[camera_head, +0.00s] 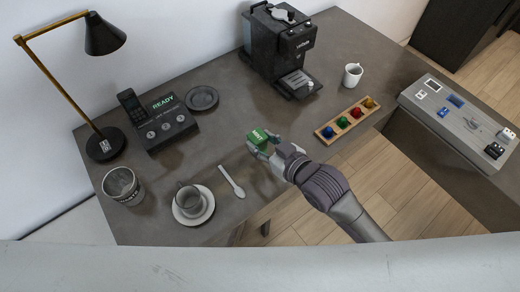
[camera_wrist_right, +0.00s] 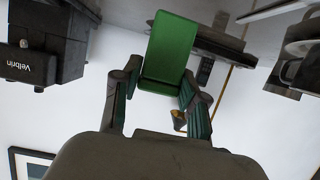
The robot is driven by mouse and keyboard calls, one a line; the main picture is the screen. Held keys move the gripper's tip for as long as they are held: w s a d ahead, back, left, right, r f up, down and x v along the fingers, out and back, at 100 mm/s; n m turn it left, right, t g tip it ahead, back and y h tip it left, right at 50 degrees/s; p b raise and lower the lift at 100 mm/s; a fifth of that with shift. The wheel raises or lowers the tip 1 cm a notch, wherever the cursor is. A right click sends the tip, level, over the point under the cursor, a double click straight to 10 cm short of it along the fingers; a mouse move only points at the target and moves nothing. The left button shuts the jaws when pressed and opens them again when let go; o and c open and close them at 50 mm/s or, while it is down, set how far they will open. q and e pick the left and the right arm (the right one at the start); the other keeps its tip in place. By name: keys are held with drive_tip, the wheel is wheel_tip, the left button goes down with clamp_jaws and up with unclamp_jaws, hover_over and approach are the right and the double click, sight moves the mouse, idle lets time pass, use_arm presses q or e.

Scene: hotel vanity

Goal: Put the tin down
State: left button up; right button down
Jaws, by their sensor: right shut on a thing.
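A small green tin (camera_head: 259,136) with pale lettering is in my right gripper (camera_head: 262,146), over the front middle of the dark table (camera_head: 225,130). In the right wrist view the green tin (camera_wrist_right: 170,50) sits between the two fingers of the right gripper (camera_wrist_right: 160,88), which are shut on it. I cannot tell whether the tin touches the tabletop. My left gripper does not show in either view.
A spoon (camera_head: 232,182), a cup on a saucer (camera_head: 190,202) and a tumbler (camera_head: 123,186) stand to the left. A coffee machine (camera_head: 280,50), white mug (camera_head: 352,75) and wooden capsule tray (camera_head: 326,132) are back and right. Bare tabletop surrounds the tin.

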drive_tip(key=shift+w+a+f, duration=0.2)
drive_tip(key=shift+w, duration=0.05)
wheel_tip(320, 180, down, 4)
drive_tip(key=shift+r, duration=0.1)
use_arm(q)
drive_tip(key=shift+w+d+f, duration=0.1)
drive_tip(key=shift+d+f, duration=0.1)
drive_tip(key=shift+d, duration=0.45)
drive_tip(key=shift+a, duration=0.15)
use_arm(e)
drive_tip(key=c, duration=0.6)
unclamp_jaws()
drive_tip(key=shift+f, duration=0.2)
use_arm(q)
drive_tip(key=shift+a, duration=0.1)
